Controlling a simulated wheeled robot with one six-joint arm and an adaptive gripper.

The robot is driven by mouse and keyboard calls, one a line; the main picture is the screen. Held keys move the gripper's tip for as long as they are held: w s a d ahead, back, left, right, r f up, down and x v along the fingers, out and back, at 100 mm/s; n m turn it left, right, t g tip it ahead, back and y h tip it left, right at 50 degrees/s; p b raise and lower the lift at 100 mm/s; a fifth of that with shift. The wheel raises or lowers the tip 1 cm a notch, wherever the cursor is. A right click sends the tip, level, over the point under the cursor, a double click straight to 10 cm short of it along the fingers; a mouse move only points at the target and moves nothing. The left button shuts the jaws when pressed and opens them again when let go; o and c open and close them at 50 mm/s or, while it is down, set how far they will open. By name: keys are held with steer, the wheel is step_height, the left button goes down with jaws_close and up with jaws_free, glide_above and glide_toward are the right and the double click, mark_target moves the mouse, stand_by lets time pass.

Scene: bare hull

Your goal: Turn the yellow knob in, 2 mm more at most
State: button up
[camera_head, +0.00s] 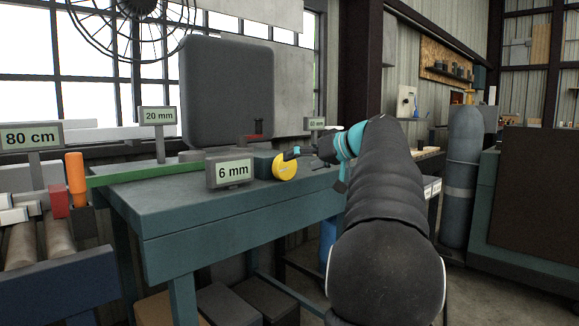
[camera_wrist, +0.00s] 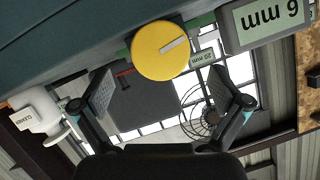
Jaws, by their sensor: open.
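The yellow knob (camera_head: 285,166) sits at the front of the teal bench, just right of a display reading 6 mm (camera_head: 231,171). In the wrist view the knob (camera_wrist: 160,51) is a round yellow disc with a pale line across part of its face, beside the upside-down 6 mm display (camera_wrist: 270,22). My gripper (camera_wrist: 166,98) is open, its two fingers spread wide on either side below the knob in that view. Nothing shows between the pads in contact with the knob. In the head view my gripper (camera_head: 308,152) is small, close to the knob, and partly hidden by my arm.
The teal bench (camera_head: 215,215) carries a large grey block (camera_head: 228,92). An orange handle (camera_head: 75,180) rises near the rollers. A grey cylinder (camera_head: 462,165) stands at right.

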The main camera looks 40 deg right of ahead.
steer(key=v, duration=0.6)
steer(key=shift+s+a, duration=0.1)
steer(key=shift+s, duration=0.05)
